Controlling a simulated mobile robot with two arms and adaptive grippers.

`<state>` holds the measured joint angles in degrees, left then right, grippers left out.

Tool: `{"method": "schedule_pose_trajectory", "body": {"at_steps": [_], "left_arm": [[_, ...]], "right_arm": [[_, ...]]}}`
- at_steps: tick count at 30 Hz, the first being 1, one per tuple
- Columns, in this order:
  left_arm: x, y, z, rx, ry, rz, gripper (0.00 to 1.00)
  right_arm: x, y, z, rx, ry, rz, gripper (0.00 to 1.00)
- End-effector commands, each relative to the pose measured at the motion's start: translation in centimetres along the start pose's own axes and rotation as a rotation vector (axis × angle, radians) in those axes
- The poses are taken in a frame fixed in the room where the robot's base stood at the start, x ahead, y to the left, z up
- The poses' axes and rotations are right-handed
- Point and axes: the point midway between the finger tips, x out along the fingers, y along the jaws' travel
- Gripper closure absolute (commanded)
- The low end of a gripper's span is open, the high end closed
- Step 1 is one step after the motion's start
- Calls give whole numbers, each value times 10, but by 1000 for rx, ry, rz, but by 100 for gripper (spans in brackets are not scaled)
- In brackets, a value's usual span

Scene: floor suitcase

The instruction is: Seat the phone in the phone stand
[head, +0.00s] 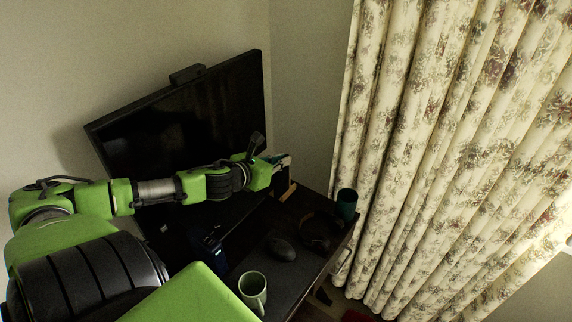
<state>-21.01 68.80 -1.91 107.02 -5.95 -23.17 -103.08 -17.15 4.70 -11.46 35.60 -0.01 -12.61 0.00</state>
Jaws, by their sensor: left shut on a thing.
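My left arm reaches in from the left across the front of the monitor. Its gripper (279,166) is at the right end of the desk, shut on a thin, flat thing with a pale edge that looks like the phone (284,159). Most of the phone is hidden by the gripper. A small light-brown wooden piece (288,191), which looks like part of the phone stand, is just below the gripper. I cannot tell whether the phone touches it. My right gripper is not in view.
A large black monitor (170,125) stands behind the arm. On the dark desk are a green mug (252,289), a dark mouse (281,248), dark headphones (328,233) and a dark teal cup (346,203). A dark bluish object (209,246) is unclear. Floral curtains (450,160) hang at right.

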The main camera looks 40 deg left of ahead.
Motion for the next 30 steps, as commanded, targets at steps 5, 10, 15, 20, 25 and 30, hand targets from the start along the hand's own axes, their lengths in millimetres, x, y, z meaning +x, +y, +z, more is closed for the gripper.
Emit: {"method": "schedule_pose_trajectory", "body": {"at_steps": [5, 10, 15, 20, 25, 30], "left_arm": [[25, 11, -8, 5, -7, 2, 100], [44, 22, -10, 4, -7, 4, 100], [62, 31, -7, 0, -8, 3, 100], [79, 41, -4, -4, -7, 3, 100], [108, 52, -23, -4, -6, 3, 100], [132, 61, -37, -2, -5, 2, 100]], "right_arm": [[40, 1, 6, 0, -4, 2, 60], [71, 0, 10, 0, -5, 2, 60], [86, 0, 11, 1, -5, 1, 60], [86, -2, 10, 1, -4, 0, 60], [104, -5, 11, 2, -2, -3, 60], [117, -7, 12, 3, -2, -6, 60]]}}
